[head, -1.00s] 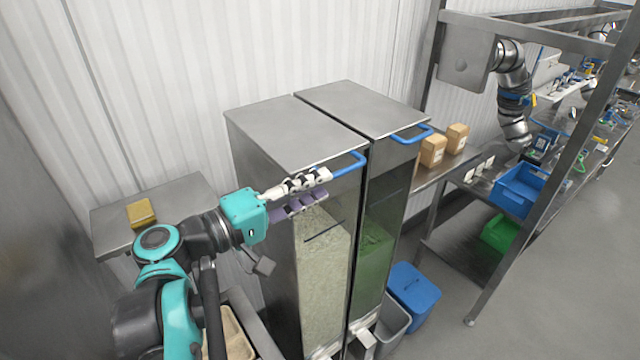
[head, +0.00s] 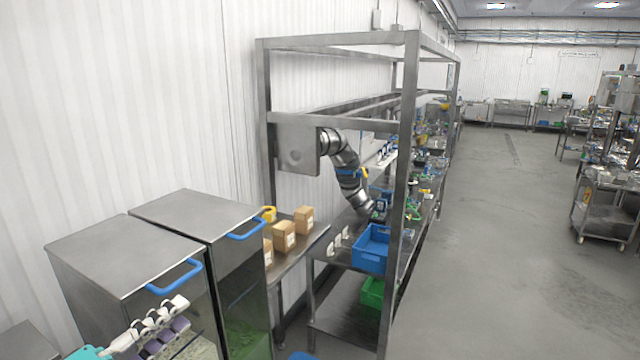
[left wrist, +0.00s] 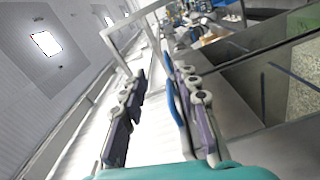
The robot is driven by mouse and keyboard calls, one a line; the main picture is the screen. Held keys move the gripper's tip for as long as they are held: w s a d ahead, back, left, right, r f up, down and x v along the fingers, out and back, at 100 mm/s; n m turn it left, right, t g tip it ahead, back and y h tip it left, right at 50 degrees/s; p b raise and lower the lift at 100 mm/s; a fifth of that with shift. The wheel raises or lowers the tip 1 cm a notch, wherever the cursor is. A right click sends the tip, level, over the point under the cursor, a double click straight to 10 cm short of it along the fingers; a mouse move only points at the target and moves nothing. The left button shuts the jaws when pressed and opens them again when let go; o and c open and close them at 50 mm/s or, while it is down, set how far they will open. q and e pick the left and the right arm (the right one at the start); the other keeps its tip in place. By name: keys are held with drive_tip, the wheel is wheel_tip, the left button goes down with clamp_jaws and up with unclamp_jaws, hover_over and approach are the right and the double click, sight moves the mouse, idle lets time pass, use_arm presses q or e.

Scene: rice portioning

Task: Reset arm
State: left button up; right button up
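My left gripper (head: 160,330) is at the lower left of the head view, in front of the nearer steel rice dispenser (head: 118,258). In the left wrist view its two fingers (left wrist: 160,100) stand apart with nothing held between them. The dispenser's blue handle (head: 175,276) is just above and beside the fingers in the head view. It also shows in the left wrist view, close by the right finger; whether they touch is unclear. My right gripper is in neither view.
A second steel dispenser (head: 200,212) with a blue handle stands beside the first. Brown boxes (head: 284,236) stand on a shelf behind it. A steel rack (head: 408,150) holds a blue crate (head: 371,250) and a green crate (head: 372,292).

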use_arm(q)
drive_tip(key=s+d+f+m+g+y+b, duration=0.1)
drive_tip(key=d+f+m+g+b, duration=0.2)
drive_tip(key=f, duration=0.9)
drive_tip(key=s+d+f+g+y+b, duration=0.1)
drive_tip(key=d+f+g+b, duration=0.35)
drive_tip(key=f, duration=0.85)
wheel_tip(320, 180, down, 21)
drive_tip(key=s+a+m+g+y+b, duration=0.1)
drive_tip(key=s+a+m+y+b, duration=0.1)
drive_tip(key=m+y+b, duration=0.4)
drive_tip(key=m+b, duration=0.1)
drive_tip(key=b, duration=0.4)
drive_tip(key=shift+s, duration=0.2)
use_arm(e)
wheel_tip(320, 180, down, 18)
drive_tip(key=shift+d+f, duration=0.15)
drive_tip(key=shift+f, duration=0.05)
use_arm(q)
drive_tip(key=shift+a, duration=0.1)
